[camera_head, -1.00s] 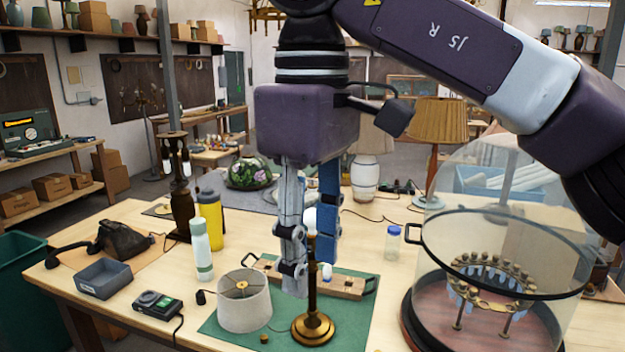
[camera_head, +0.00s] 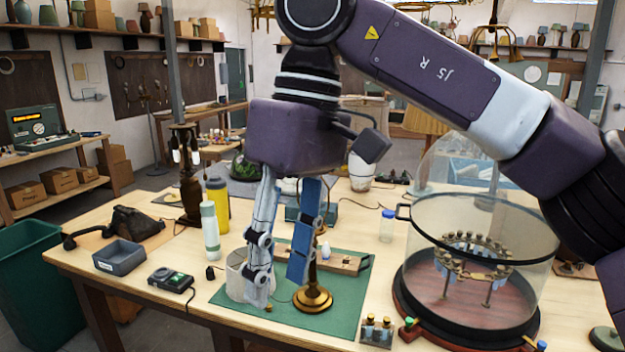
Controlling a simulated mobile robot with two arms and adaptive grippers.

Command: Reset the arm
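My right arm reaches in from the right, and its gripper (camera_head: 279,292) hangs pointing down over the green mat (camera_head: 340,318). Its two fingers are spread apart, with nothing seen held between them. The brass lamp base (camera_head: 312,298) stands upright on the mat, its stem partly hidden behind the right finger. The pale lampshade (camera_head: 236,277) sits on the mat behind the left finger, which covers much of it. My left gripper does not show.
A glass dome case (camera_head: 478,235) stands open-topped at the right. A wooden block strip (camera_head: 345,262) lies behind the lamp. A white-green bottle (camera_head: 210,231), a yellow bottle (camera_head: 218,203), a grey tray (camera_head: 119,257) and a meter (camera_head: 171,280) stand at left. A small terminal piece (camera_head: 377,331) lies at the front edge.

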